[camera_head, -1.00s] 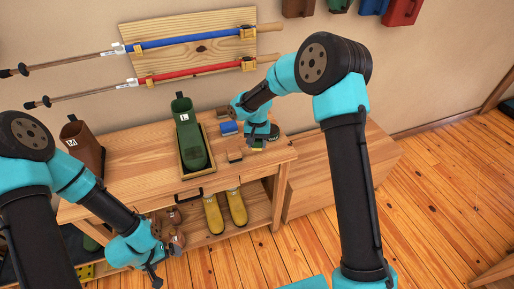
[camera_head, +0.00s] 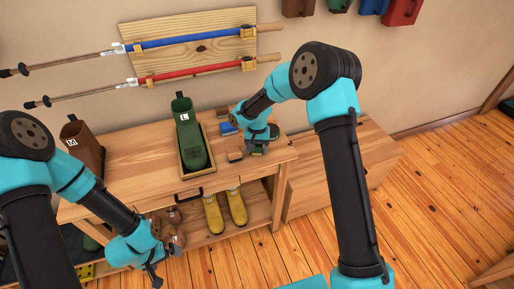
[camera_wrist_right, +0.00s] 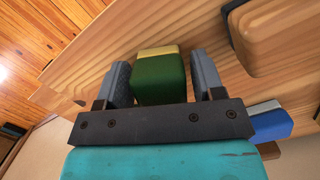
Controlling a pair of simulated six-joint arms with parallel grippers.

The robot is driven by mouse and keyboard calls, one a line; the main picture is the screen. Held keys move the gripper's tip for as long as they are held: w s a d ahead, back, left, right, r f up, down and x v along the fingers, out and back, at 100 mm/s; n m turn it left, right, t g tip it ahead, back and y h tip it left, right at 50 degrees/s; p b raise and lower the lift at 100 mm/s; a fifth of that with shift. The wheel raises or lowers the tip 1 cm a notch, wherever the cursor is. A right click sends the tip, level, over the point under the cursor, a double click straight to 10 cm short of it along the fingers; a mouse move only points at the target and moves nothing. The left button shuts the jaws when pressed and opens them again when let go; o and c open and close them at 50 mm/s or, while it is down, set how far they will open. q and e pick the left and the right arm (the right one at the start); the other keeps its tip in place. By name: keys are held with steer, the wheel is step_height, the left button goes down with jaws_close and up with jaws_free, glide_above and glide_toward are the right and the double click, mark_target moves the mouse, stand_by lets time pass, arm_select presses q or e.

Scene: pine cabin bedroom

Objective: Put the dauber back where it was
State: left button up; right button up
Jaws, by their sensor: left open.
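A small green block with a pale yellow band (camera_wrist_right: 160,78), seemingly a brush and perhaps the dauber, is between the fingers of my right gripper (camera_wrist_right: 162,80) in the right wrist view. The fingers stand close along both its sides; I cannot tell whether they press on it. In the head view, my right gripper (camera_head: 257,147) is low over the right part of the bench (camera_head: 135,152), partly hiding the block. My left gripper (camera_head: 158,271) is open and empty, low in front of the bench's lower shelf.
A blue brush (camera_head: 228,128) and a wooden block (camera_head: 235,156) lie left of my right gripper. A green boot marked L (camera_head: 187,130) stands in a wooden tray (camera_head: 208,170). A brown boot marked M (camera_head: 82,145) is at far left. Yellow boots (camera_head: 236,207) are below.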

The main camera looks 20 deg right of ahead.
steer(key=shift+o, duration=0.8)
steer(key=shift+r, duration=0.15)
step_height(320, 180, up, 12)
steer(key=w, duration=0.1)
steer(key=shift+w+d, duration=0.2)
steer(key=shift+d, duration=0.05)
stand_by(0.9)
